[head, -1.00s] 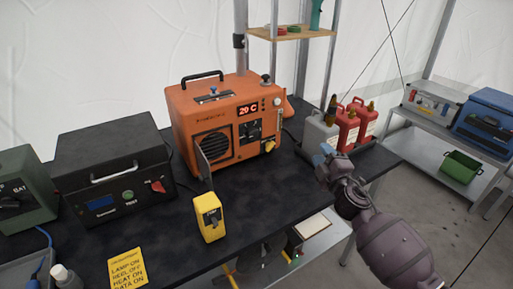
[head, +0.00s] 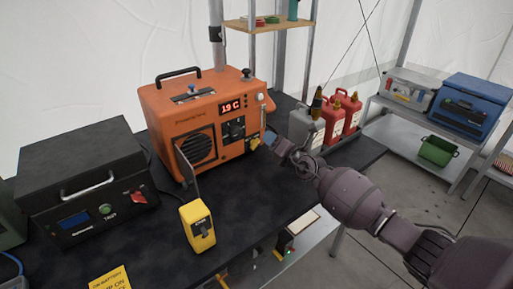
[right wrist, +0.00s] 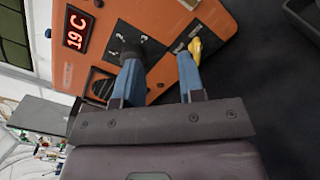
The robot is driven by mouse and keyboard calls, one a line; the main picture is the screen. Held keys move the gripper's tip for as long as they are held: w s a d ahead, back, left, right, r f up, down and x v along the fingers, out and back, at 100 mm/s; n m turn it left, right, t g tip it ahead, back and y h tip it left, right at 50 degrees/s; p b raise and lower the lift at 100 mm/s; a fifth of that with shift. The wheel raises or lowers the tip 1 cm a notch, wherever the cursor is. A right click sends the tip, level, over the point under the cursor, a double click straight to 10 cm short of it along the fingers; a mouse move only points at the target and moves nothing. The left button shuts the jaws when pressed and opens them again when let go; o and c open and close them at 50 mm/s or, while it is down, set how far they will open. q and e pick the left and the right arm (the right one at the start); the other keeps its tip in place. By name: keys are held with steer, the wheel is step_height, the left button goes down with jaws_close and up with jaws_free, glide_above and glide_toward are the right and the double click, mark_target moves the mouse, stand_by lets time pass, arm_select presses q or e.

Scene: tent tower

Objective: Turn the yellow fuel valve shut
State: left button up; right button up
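The yellow fuel valve (head: 255,144) is a small knob low on the right side of the orange heater's front panel (head: 208,120). In the right wrist view the yellow valve (right wrist: 196,47) shows just beyond the tip of the right-hand blue finger. My right gripper (head: 268,139) is at the panel close beside the valve. Its two blue fingers (right wrist: 158,60) are apart with nothing between them; the other finger points at the dark control plate. I cannot tell whether a finger touches the valve. My left gripper is not in view.
The heater's red display (head: 232,106) reads 19 C. A grey can (head: 305,128) and red cans (head: 333,122) stand right of the heater, behind my right arm. A yellow box (head: 197,226) and a black case (head: 83,185) stand on the black table.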

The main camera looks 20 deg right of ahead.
steer(key=b, duration=0.2)
glide_toward(257, 145)
steer(key=shift+w+a+r, duration=0.3)
steer(key=shift+w+r, duration=0.5)
step_height(257, 145, down, 3)
steer(key=shift+r+b, duration=0.15)
steer(key=shift+b, duration=0.3)
steer(key=x, duration=0.5)
steer(key=shift+w+a+r+b, duration=0.1)
steer(key=shift+w+r+b, duration=0.1)
steer(key=shift+r+b, duration=0.15)
steer(key=shift+b+x, duration=0.3)
steer(key=shift+x, duration=0.65)
steer(key=shift+w+r, duration=0.1)
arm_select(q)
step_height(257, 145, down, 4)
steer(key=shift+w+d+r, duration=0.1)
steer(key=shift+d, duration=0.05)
arm_select(e)
jaws_close()
